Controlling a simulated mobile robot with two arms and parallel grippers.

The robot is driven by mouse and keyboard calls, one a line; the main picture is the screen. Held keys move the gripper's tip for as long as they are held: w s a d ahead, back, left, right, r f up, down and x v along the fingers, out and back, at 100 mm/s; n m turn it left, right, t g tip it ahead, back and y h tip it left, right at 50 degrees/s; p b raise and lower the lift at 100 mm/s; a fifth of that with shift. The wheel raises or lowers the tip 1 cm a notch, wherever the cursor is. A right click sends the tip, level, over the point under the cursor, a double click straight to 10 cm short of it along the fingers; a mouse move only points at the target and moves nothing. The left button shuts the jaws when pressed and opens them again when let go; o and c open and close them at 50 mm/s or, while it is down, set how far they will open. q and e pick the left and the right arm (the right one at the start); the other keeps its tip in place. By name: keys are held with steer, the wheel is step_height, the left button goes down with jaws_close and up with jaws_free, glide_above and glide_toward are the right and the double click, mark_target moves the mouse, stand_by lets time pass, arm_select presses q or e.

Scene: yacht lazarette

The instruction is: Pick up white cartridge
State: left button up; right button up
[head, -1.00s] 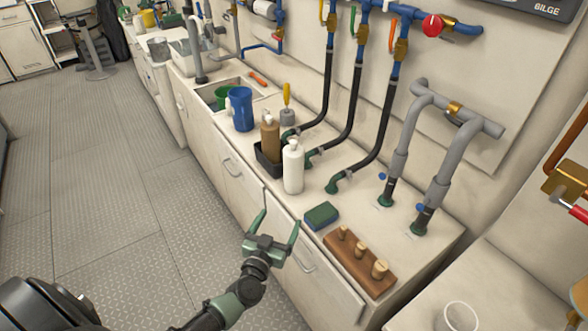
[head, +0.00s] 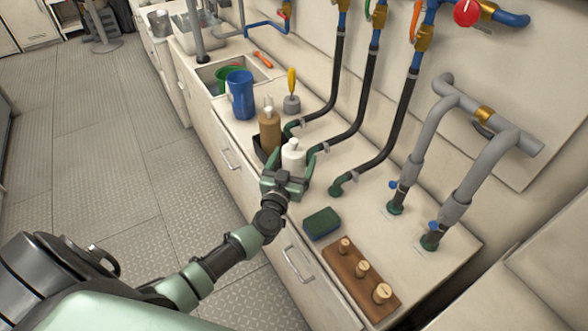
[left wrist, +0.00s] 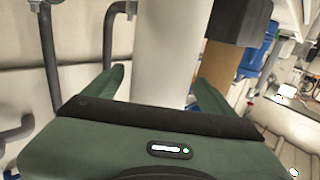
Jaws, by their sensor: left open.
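The white cartridge (head: 293,154) stands upright on the counter beside a brown bottle (head: 269,132); its lower part is hidden behind my gripper in the head view. My left gripper (head: 288,176) is at the white cartridge, with a finger on either side of it. In the left wrist view the white cartridge (left wrist: 168,50) rises between the two green fingers (left wrist: 158,88). The fingers are spread, and a gap shows at least on the left side. The brown bottle (left wrist: 215,75) stands just behind and to the right there. My right gripper is not in view.
A green and blue sponge (head: 322,223) and a wooden block with pegs (head: 362,275) lie nearer on the counter. Black hoses (head: 388,130) come down to fittings behind the cartridge. A blue cup (head: 240,95) stands by the sink.

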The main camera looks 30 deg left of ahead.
arm_select(q)
steer(key=w, duration=0.3)
steer(key=shift+a+f, duration=0.15)
steer(key=shift+a, duration=0.15)
steer(key=shift+s, duration=0.1)
steer(key=c, duration=1.4)
steer(key=shift+c, duration=1.3)
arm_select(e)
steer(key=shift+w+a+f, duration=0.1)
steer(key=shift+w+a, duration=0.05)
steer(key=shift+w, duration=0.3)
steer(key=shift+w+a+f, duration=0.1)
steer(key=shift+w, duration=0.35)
